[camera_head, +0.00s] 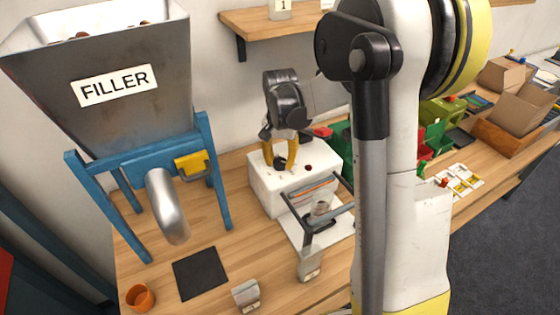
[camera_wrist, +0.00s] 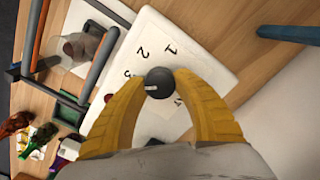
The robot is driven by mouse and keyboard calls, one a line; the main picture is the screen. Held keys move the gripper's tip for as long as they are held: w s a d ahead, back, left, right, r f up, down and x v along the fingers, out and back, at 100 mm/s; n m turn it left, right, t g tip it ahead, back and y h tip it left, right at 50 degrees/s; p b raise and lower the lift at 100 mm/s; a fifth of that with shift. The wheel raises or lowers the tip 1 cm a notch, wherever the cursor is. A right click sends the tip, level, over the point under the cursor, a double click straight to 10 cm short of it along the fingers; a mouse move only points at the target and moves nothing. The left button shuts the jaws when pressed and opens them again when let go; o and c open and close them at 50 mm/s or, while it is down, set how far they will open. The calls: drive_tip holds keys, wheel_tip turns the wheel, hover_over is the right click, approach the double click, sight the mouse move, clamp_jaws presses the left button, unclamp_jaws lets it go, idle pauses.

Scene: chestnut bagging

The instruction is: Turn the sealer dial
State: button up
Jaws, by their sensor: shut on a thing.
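The sealer (camera_head: 265,187) is a white box on the wooden bench, and its white top also shows in the wrist view (camera_wrist: 195,50). The dial (camera_wrist: 159,82) is a dark round knob with a white pointer mark, on a face printed with the numbers 1, 2 and 3. The pointer lies toward the left in the wrist view, below the 3. My gripper (camera_wrist: 158,85) has its yellow fingers shut on the dial, one on each side. In the head view my gripper (camera_head: 280,165) points down onto the sealer's top, and its fingers partly hide the dial.
A filler hopper (camera_head: 110,85) on a blue stand is at the left. A dark bar frame and a bag (camera_head: 320,205) are at the sealer's front. A black mat (camera_head: 200,272) and an orange cup (camera_head: 140,297) lie on the bench. A shelf (camera_head: 300,25) hangs above.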

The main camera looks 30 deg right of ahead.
sight(280, 161)
drive_tip(key=n, duration=0.3)
drive_tip(key=shift+n+p, duration=0.3)
drive_tip(key=shift+n, duration=1.8)
drive_tip(key=o, duration=1.2)
wheel_tip(280, 161, up, 12)
drive_tip(key=shift+r, duration=0.1)
